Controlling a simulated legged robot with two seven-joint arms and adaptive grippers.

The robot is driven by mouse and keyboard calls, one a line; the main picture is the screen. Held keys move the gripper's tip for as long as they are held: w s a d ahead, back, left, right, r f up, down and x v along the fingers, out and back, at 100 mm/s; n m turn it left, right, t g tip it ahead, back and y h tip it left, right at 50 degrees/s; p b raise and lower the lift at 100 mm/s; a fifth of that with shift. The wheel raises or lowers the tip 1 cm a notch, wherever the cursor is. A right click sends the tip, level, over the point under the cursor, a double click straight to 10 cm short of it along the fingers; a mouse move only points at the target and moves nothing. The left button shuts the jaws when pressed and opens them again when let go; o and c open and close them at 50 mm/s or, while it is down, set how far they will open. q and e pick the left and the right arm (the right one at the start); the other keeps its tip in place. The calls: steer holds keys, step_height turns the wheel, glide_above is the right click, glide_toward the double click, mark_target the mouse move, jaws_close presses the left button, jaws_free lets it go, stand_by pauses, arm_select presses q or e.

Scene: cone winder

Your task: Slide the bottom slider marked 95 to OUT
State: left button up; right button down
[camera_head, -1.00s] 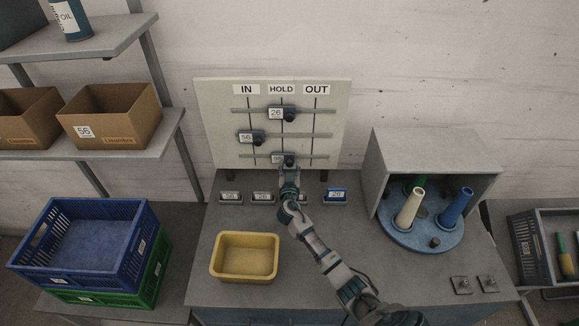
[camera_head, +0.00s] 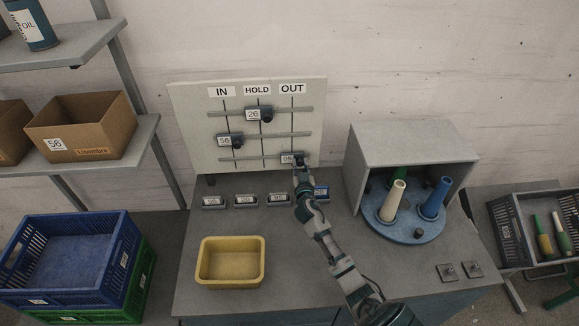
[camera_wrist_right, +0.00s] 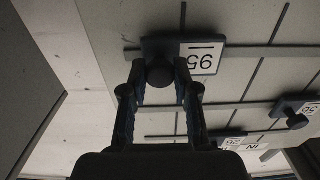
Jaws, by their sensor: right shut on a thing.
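The bottom slider marked 95 (camera_head: 287,159) sits on the lowest rail of the white board, at the OUT line under the OUT label (camera_head: 292,88). In the right wrist view its label (camera_wrist_right: 202,59) reads 95 upside down, with a dark round knob (camera_wrist_right: 159,74) beside it. My right gripper (camera_head: 300,164) reaches up to the board from below, its two fingers on either side of that knob and shut on it. The fingertips partly hide the slider in the head view. My left gripper is not in view.
Slider 26 (camera_head: 254,114) sits at HOLD on the top rail and slider 56 (camera_head: 226,141) at IN on the middle rail. Below stand several small labelled blocks, a yellow bin (camera_head: 231,283) and, right, a grey hood (camera_head: 420,140) over a blue turntable with cones.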

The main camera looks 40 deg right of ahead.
steer(key=shift+d, duration=0.1)
steer(key=c, duration=1)
jaws_free()
steer(key=shift+s, duration=0.1)
steer(key=shift+o, duration=0.6)
steer(key=shift+s+d, duration=0.1)
steer(key=shift+d, duration=0.1)
steer(key=v, duration=1.2)
steer(key=shift+f, duration=0.15)
